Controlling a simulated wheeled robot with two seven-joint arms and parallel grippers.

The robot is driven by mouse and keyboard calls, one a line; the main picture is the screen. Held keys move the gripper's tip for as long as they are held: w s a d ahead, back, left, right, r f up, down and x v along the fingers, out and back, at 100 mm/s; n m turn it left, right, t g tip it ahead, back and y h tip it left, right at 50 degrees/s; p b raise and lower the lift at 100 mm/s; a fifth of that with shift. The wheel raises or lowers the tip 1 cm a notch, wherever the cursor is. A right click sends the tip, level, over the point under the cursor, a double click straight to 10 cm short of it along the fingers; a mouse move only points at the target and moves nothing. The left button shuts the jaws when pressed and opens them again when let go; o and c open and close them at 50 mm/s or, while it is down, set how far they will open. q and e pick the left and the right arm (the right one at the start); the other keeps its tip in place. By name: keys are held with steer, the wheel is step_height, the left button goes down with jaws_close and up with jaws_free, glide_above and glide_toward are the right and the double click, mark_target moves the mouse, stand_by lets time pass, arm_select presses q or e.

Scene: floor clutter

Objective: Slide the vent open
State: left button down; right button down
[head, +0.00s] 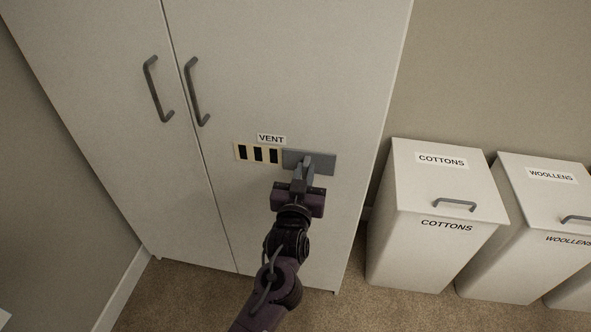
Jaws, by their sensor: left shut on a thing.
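The vent (258,154) is on the right door of a tall white cabinet, under a label (271,139) reading VENT. Several dark slots show uncovered in its pale strip. A grey sliding plate (322,163) sits to the right of the slots. My left gripper (304,170) is at the plate, shut on a part at its middle that the fingers mostly hide. My right gripper is not in view.
The cabinet (290,60) has two grey bar handles (158,88) (196,92) by the door seam. White bins labelled COTTONS (425,250) and WOOLLENS (515,270) stand at the right. Brown carpet (200,290) shows in front.

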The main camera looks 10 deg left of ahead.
arm_select(q)
steer(key=shift+d, duration=0.25)
steer(key=c, duration=1.4)
jaws_free()
steer(key=s, duration=0.7)
steer(key=shift+s, duration=0.4)
steer(key=shift+a, duration=0.1)
